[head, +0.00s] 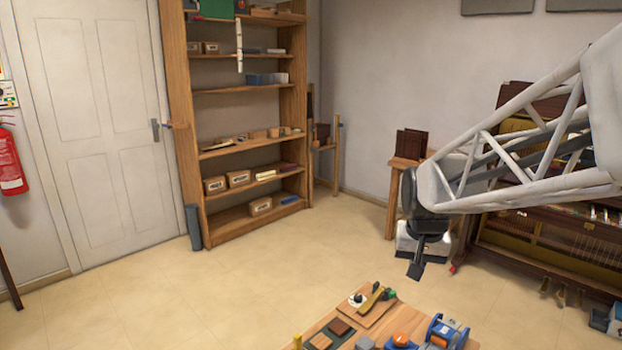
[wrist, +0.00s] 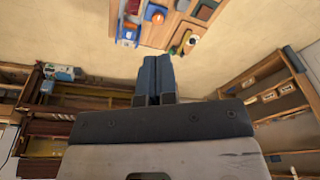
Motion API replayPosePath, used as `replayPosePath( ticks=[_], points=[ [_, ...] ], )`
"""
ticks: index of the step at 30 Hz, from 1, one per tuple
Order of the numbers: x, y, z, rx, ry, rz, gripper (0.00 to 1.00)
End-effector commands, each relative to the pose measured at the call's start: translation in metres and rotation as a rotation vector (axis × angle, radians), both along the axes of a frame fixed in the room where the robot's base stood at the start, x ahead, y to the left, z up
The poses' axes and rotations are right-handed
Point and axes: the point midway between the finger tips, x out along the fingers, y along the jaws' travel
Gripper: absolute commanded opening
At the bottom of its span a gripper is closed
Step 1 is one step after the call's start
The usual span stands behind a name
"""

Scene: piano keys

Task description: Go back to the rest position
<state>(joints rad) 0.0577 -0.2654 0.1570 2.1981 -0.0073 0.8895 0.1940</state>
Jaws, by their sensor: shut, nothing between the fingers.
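My gripper (head: 416,270) hangs from the white lattice arm at the right of the head view. It points down, in the air, above and behind the low work table in that view. In the wrist view my gripper (wrist: 155,58) shows its two dark fingers pressed together, with nothing between them. The upright piano (head: 560,235) stands open at the right of the head view, partly hidden behind my arm. Its keys cannot be made out clearly.
The work table (head: 312,328) holds a wooden board (head: 366,306), an orange-topped item (head: 401,339) and a blue device (head: 446,330). A wooden shelf (head: 250,90) stands against the back wall. The floor (head: 250,285) between is clear. A small stand with dark panels (head: 411,143) stands behind my gripper.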

Motion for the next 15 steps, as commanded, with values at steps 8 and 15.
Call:
replayPosePath(
  ticks=[8,15],
  points=[
    [-0.071,0.011,0.009,-0.011,-0.024,0.068,0.00],
    [-0.130,0.018,0.008,-0.022,-0.040,0.126,0.00]
  ],
)
